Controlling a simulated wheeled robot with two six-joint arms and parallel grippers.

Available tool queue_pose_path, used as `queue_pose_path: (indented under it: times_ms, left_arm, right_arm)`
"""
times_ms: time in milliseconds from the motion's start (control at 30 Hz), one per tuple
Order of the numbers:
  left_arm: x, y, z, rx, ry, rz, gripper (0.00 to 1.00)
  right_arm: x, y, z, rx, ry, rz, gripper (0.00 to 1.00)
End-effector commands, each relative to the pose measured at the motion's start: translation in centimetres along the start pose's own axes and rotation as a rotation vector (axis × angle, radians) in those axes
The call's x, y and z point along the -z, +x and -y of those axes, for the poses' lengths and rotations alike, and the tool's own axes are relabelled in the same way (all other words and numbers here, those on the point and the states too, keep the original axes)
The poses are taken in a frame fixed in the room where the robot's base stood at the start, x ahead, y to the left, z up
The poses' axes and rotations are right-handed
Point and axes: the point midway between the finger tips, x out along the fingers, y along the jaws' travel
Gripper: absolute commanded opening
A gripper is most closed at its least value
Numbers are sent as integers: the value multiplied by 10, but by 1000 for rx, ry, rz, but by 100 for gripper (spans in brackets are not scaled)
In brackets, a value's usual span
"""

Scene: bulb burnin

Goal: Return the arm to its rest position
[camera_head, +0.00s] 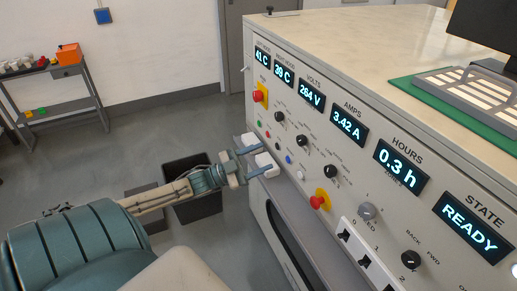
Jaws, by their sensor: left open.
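My left arm (75,245) comes in from the lower left and reaches toward the front of the burn-in panel (320,110). My left gripper (257,158) is at the arm's end, open, with its two fingers apart and pointing at the panel's left part. My right gripper does not show.
The panel has lit displays, knobs, a red button on yellow (260,96) and another (320,199). A ledge (300,200) juts out below. A dark bin (193,190) stands on the floor under the gripper. A cart (45,90) stands far left; open floor lies between.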

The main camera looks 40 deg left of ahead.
Motion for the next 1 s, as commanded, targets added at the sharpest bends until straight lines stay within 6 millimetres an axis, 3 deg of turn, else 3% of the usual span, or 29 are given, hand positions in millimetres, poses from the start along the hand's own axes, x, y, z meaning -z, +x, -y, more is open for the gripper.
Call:
queue_pose_path:
  times_ms: [533, 633, 767, 867, 1000]
  left_arm:
    - [0, -1, 0, 0, 0, 1, 52]
    - [-10, -5, -1, 15, -4, 28, 52]
    - [-56, -26, -7, 84, -26, 170, 52]
    - [-114, -61, -23, 160, -62, 362, 52]
    - [-191, -123, -68, 243, -133, 652, 52]
  right_arm:
    - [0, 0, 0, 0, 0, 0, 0]
    - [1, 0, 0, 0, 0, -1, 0]
    - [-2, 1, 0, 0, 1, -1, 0]
    - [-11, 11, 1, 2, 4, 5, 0]
    - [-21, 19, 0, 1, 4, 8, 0]
